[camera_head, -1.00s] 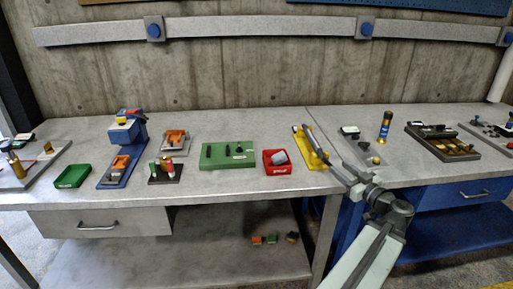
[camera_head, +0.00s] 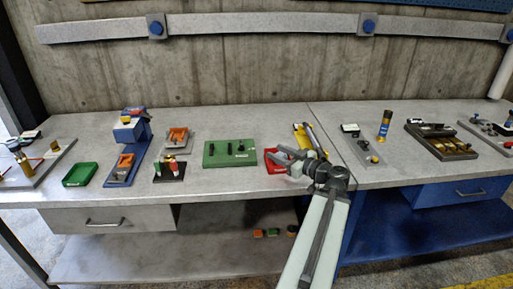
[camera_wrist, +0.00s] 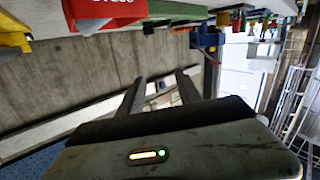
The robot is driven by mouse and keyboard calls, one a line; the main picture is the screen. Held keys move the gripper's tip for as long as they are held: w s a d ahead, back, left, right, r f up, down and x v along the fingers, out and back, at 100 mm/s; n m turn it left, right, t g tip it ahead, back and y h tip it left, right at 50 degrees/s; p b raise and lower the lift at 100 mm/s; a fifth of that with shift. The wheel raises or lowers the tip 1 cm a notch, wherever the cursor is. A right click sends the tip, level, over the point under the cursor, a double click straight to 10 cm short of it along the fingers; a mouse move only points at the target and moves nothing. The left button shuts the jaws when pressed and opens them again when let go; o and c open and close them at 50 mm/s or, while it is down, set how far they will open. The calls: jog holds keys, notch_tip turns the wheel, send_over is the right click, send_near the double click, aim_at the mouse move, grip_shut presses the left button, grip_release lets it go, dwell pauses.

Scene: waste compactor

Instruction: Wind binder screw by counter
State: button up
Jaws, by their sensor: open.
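No binder screw or counter can be told for certain at this size. A grey plate (camera_head: 362,148) right of the table seam has a small brass-coloured round part (camera_head: 374,159) at its front. A dark block with a white face (camera_head: 350,129) stands at its back. My gripper (camera_head: 283,157) is open in front of the red bin, left of that plate and apart from it. In the wrist view my gripper (camera_wrist: 160,80) shows two spread fingers with nothing between them. That plate is not seen in the wrist view.
The red bin (camera_head: 270,167) is partly hidden by my gripper. A yellow fixture (camera_head: 303,136) is behind my wrist. A green block board (camera_head: 229,153), a blue press (camera_head: 131,130) and a green tray (camera_head: 80,174) stand left. A yellow-and-dark cylinder (camera_head: 385,124) and a brown tray (camera_head: 441,143) stand right.

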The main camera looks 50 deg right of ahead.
jog(key=w+a+n+y+p, duration=0.1)
jog(key=w+a+y, duration=0.1)
jog(key=w+a, duration=0.3)
jog(key=shift+w+r+n, duration=0.3)
jog(key=shift+w+r, duration=0.15)
jog(key=shift+w, duration=0.3)
